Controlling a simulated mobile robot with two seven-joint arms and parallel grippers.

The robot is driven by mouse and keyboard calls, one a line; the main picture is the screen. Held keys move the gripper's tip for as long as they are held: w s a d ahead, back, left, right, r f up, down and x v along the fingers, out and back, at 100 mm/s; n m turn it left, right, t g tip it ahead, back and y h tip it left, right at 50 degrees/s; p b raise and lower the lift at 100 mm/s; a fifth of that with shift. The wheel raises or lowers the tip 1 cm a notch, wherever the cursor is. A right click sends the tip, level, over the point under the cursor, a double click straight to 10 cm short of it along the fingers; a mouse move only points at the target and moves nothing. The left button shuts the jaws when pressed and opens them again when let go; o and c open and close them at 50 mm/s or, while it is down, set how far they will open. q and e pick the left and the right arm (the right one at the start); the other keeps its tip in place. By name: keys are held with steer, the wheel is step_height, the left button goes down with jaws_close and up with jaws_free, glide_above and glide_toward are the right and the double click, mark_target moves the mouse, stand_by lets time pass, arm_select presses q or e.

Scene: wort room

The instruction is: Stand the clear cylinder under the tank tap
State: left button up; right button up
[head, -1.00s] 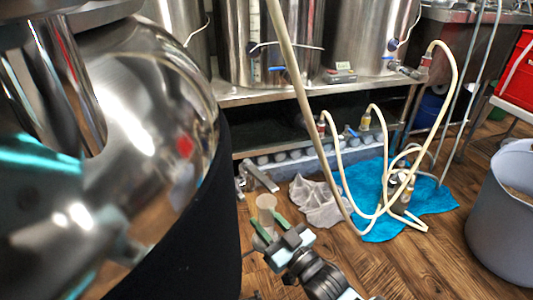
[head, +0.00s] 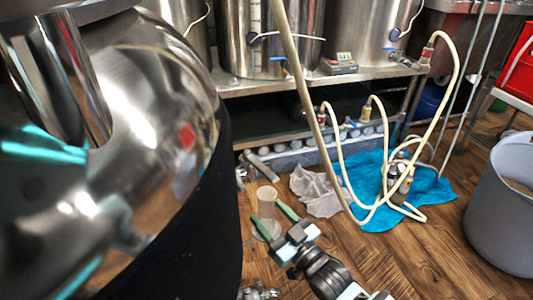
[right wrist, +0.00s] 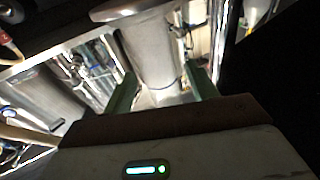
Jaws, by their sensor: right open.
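The clear cylinder (head: 266,203) stands upright on the wood floor, right of the large dark-sided steel vessel, in the head view. My right gripper (head: 270,219) is open, its green fingers reaching towards the cylinder's lower part. In the right wrist view the cylinder (right wrist: 152,58) looms large beyond and between the open fingers (right wrist: 163,92). I cannot tell whether either finger touches it. A metal tap-like fitting (head: 262,166) sits just behind the cylinder. Steel tanks (head: 270,35) with small valves stand on the bench behind.
A grey rag (head: 315,190) and a blue cloth (head: 430,187) lie on the floor, with looping cream hoses (head: 446,110) over the blue cloth. A grey bucket (head: 500,215) stands at right. The steel vessel (head: 160,110) blocks the left side.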

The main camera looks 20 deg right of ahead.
steer(key=p+v, duration=0.2)
steer(key=v, duration=0.8)
steer(key=shift+s+p, duration=0.15)
steer(key=shift+p, duration=0.15)
steer(key=shift+d+f, duration=0.1)
steer(key=shift+d, duration=0.05)
